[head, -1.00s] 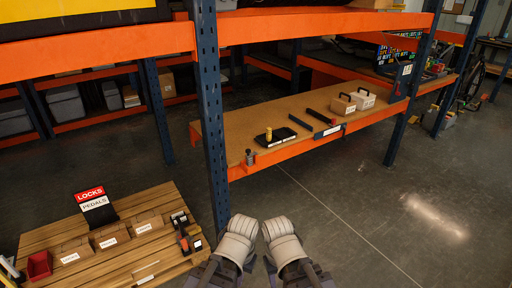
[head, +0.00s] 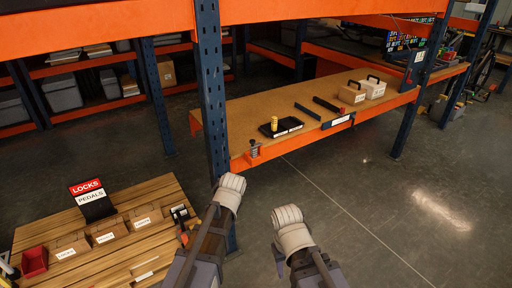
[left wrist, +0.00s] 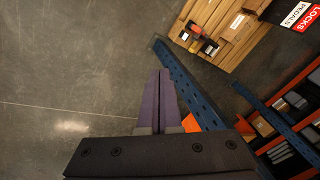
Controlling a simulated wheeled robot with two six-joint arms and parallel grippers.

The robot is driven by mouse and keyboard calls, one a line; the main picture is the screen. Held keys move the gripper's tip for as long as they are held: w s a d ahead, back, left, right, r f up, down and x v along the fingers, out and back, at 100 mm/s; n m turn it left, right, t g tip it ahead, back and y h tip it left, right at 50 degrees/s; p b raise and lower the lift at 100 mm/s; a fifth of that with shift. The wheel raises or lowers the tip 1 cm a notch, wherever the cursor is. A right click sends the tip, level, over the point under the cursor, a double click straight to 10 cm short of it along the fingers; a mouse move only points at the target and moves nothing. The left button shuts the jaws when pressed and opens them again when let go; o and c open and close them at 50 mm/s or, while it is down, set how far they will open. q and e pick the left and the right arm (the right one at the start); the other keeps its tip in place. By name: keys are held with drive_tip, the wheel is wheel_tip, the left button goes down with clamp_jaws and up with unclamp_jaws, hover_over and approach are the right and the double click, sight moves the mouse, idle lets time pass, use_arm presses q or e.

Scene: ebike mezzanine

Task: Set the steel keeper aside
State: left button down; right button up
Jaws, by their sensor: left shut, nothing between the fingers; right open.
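I cannot tell for sure which thing is the steel keeper. A small grey metal piece (head: 254,149) stands at the near left corner of the orange-edged shelf. A flat dark bar (head: 307,111) and a black bar with a red end (head: 328,104) lie on the shelf top. My right gripper (head: 278,260) is open, small and dark beside my right arm, over the floor in front of the shelf and away from it. My left gripper (left wrist: 160,75) shows in the left wrist view, its fingers shut together with nothing between them, above bare floor.
A wooden pallet (head: 110,255) with cartons and a LOCKS/PEDALS sign is at lower left.

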use_arm(q)
drive_tip(key=w+d+r+m+t, duration=0.2)
drive_tip(key=w+d+r+m, duration=0.1)
drive_tip(key=w, duration=0.5)
drive_tip(key=w+d+r+m+t+y, duration=0.1)
drive_tip(key=w+d+r+m+t, duration=0.2)
drive_tip(key=w, duration=0.6)
drive_tip(key=w+d+r+m+t+y, duration=0.1)
drive_tip(key=w+d+r+m+t, duration=0.2)
drive_tip(key=w+d, duration=0.3)
drive_tip(key=w+m, duration=0.1)
drive_tip(key=w, duration=0.2)
drive_tip(key=shift+w, duration=0.25)
use_arm(e)
drive_tip(key=shift+f, duration=0.35)
use_arm(q)
drive_tip(key=shift+d+b, duration=0.1)
drive_tip(key=shift+b, duration=0.2)
